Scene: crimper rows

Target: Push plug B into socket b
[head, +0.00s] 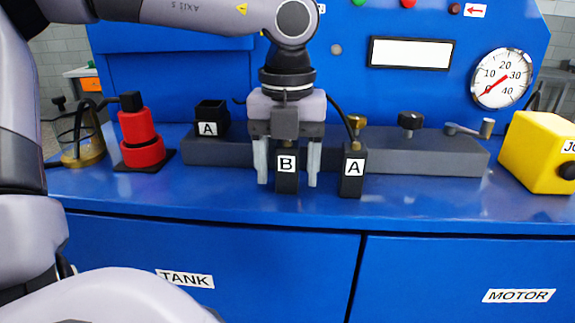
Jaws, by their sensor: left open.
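Plug B (287,182), a small upright black block with a white B label, stands on the blue bench top in the middle of the head view. My left gripper (287,165) points down over it. Its two pale fingers are open, one on each side of the block, with a visible gap on both sides. The gripper body hides what lies behind plug B. I cannot make out a socket marked b. My right gripper is not in view.
A black block labelled A (352,185), with a dark cable, stands close on the right. Behind runs a grey bar (425,155) with knobs and a handle. An open black box labelled A (209,113), a red cylinder (140,137) and a yellow box (541,150) stand around.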

